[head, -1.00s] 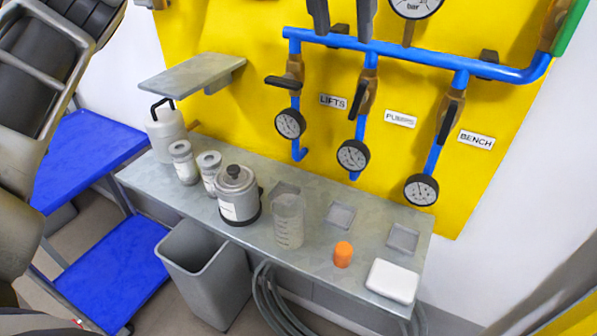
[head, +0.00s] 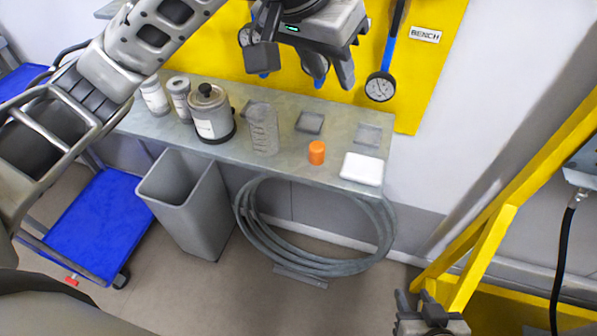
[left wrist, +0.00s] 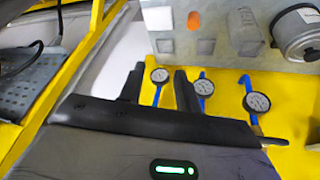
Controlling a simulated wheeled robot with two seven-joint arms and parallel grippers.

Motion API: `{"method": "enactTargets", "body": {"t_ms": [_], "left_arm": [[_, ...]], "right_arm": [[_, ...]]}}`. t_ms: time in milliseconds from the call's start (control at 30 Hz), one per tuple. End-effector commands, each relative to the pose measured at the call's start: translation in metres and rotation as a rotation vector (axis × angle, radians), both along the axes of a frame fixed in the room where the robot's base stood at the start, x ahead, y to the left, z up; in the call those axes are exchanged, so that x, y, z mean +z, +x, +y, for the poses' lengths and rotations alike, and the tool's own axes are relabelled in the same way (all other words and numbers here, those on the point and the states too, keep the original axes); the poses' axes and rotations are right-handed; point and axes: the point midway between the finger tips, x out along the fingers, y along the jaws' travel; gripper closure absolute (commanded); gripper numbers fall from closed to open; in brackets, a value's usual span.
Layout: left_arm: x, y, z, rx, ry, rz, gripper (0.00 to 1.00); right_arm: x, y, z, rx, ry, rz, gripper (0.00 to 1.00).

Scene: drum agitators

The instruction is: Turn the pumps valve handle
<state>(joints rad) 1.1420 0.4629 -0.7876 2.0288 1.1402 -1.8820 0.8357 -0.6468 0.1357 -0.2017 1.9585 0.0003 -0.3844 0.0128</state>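The pumps valve handle and its label are hidden behind my left gripper (head: 304,68) in the head view. The left gripper is in front of the yellow panel (head: 432,75), its fingers spread with nothing seen between them. In the left wrist view, the pumps gauge (left wrist: 203,86) sits on its blue pipe just right of the right-hand finger; the pumps handle cannot be made out there. The bench gauge (left wrist: 160,75) shows between the fingers, further back. My right gripper (head: 415,300) is low at the bottom right, fingers apart and empty, away from the panel.
Below the panel a grey shelf (head: 285,155) carries canisters, a grey pot (head: 210,115), a clear beaker (head: 264,130), an orange cap (head: 317,152) and a white box (head: 362,169). A bin (head: 185,205) and coiled hose (head: 300,265) are underneath. A yellow frame (head: 480,245) stands right.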

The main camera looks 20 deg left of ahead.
Motion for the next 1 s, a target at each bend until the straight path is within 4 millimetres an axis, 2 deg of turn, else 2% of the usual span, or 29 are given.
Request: {"method": "enactTargets", "body": {"t_ms": [100, 500, 733, 1000], "left_arm": [[-0.024, -0.005, -0.007, -0.031, -0.036, 0.002, 0.66], [-0.09, -0.022, -0.016, -0.063, -0.136, -0.019, 0.66], [-0.126, -0.037, -0.01, -0.037, -0.168, -0.03, 0.66], [-0.163, -0.057, 0.005, 0.017, -0.169, -0.039, 0.66]], "right_arm": [[0.0, 0.0, 0.0, 0.0, 0.0, 0.0, 0.64], [0.0, -0.001, 0.0, -0.001, 0.0, 0.002, 0.64], [-0.001, -0.002, 0.0, -0.001, 0.0, 0.003, 0.64], [-0.001, -0.002, 0.0, -0.001, 0.0, 0.004, 0.64]]}}
